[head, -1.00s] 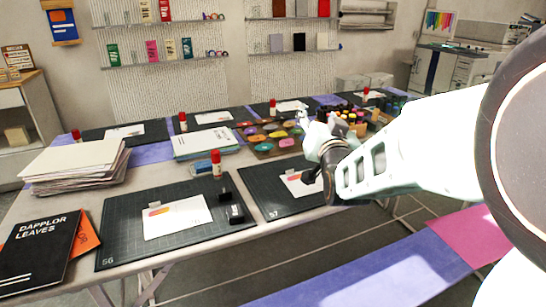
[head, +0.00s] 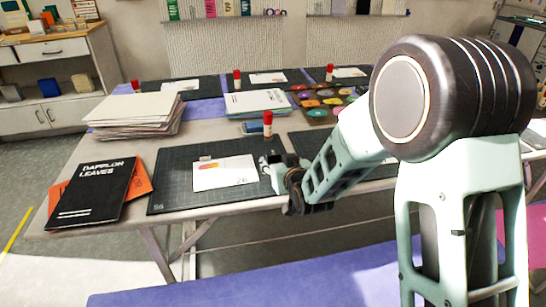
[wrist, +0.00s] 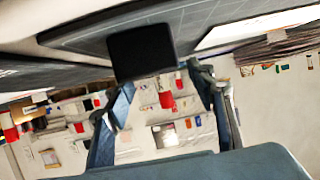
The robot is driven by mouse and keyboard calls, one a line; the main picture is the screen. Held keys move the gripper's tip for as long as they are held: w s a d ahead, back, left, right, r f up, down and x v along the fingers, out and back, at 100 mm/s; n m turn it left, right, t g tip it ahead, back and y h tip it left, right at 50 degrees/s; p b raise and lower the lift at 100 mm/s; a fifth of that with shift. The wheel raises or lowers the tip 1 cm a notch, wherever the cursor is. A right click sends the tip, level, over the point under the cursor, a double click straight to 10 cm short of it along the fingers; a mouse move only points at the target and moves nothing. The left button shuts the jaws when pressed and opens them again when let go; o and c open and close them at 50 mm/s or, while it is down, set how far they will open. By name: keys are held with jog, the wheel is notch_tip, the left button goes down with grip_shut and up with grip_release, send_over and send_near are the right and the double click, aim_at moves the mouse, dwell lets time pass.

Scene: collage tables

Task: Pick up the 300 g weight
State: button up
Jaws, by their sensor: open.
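A plain black block (wrist: 141,52), probably one of the weights, shows in the wrist view against the dark cutting mat (wrist: 90,38). No mass marking is readable on it. My gripper (wrist: 162,80) is open, with its two fingers apart and the block near the left fingertip. I see no contact. In the head view my gripper (head: 270,166) is at the right part of the cutting mat marked 56 (head: 172,165), beside a white card (head: 224,174). The weights that stood there are hidden by my gripper and arm.
A red-capped glue stick (head: 267,124) stands just behind my gripper. A black book (head: 97,192) on an orange one and a paper stack (head: 135,112) are at the left. A blue-purple bench (head: 240,287) runs in front of the table.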

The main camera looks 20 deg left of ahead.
aim_at(274, 156)
jog(key=x, duration=0.5)
jog(key=shift+d+b, duration=0.1)
jog(key=shift+b, duration=0.2)
jog(key=shift+c, duration=0.2)
jog(key=shift+r, duration=0.1)
grip_shut()
jog(key=shift+r, duration=0.1)
